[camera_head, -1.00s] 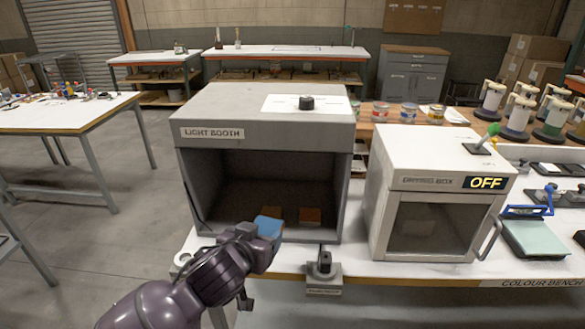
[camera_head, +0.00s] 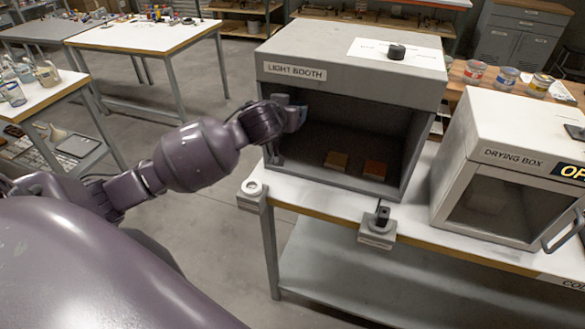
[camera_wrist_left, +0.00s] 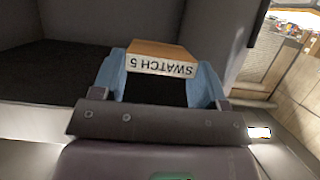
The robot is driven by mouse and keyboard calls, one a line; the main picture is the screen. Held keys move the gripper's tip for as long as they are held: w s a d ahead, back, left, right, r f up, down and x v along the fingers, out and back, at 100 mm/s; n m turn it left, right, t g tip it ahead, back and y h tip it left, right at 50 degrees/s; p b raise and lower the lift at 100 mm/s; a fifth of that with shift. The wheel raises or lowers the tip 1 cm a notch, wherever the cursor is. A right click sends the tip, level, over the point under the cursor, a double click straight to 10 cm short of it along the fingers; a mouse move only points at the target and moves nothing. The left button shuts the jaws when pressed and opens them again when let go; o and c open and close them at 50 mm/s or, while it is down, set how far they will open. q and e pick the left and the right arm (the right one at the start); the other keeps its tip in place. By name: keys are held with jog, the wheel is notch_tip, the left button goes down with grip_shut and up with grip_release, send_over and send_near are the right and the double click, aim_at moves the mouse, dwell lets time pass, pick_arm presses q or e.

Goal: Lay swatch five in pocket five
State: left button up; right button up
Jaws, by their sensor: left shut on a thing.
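The swatch marked SWATCH 5 (camera_wrist_left: 160,66) is an orange-brown block with a white label, upside down in the left wrist view. My left gripper (camera_wrist_left: 160,75) is shut on it, with one blue finger on each side. In the head view my left gripper (camera_head: 303,114) is at the left side of the light booth's open front, and the swatch cannot be made out there. Two blocks, one brown (camera_head: 336,160) and one orange-brown (camera_head: 375,169), are on the dark booth floor. Pocket five cannot be made out. My right gripper is not in view.
The light booth (camera_head: 350,75) has a grey roof and side walls around its opening. A small grey fixture (camera_head: 378,228) stands at the bench's front edge. The drying box (camera_head: 515,165) stands to the right. Free floor lies left of the bench.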

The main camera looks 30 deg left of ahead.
pick_arm(q)
notch_tip(320, 180, down, 20)
jog(key=shift+r, duration=0.2)
dwell(0.5)
jog(key=shift+f, duration=0.25)
jog(key=o, duration=1.1)
jog(key=shift+r, duration=0.1)
jog(key=shift+s+p, duration=0.1)
jog(key=shift+p, duration=0.2)
